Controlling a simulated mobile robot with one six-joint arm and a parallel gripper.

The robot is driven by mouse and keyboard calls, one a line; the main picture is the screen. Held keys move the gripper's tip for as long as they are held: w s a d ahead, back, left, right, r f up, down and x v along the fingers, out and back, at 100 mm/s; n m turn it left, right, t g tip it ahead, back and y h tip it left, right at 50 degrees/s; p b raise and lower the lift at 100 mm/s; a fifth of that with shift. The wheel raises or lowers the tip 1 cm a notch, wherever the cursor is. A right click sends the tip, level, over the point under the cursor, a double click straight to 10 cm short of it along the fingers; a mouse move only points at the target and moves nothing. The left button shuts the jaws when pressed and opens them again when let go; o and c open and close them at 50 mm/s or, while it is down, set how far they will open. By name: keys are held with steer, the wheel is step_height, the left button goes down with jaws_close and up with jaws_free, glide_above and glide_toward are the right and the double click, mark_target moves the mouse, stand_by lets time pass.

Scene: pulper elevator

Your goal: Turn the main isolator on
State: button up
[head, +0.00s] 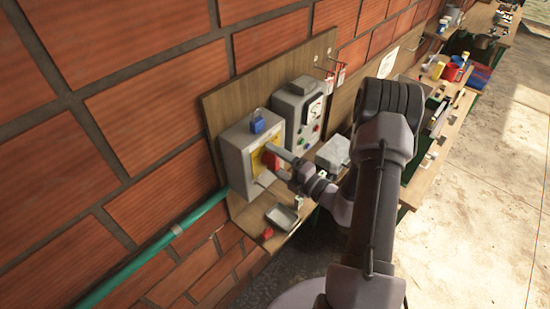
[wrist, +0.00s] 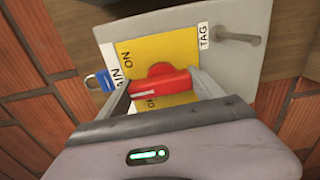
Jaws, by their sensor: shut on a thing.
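The main isolator is a grey box (head: 236,150) on a wooden board, with a yellow plate (head: 257,163) and a red rotary handle (head: 271,161). In the wrist view the yellow plate (wrist: 140,53) bears "ON" near its upper left edge; lettering below the handle is partly hidden. My gripper (head: 276,158) reaches the box front from the right. In the wrist view its two fingers are shut on the ends of the red handle (wrist: 160,84), which lies roughly crosswise between them. A blue padlock (head: 258,122) sits at the box top; it also shows in the wrist view (wrist: 98,80).
A grey control box (head: 297,112) with a dial and buttons stands right of the isolator. A shelf below holds a small grey tray (head: 282,217) and a red item (head: 267,233). A green pipe (head: 150,246) runs along the brick wall. Open floor lies right.

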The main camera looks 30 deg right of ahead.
steer(key=shift+m, duration=0.3)
stand_by(0.4)
steer(key=o, duration=1.4)
steer(key=shift+c, duration=0.2)
steer(key=b+v, duration=0.3)
steer(key=v, duration=1.4)
steer(key=shift+s+b, duration=0.2)
steer(key=shift+b, duration=0.1)
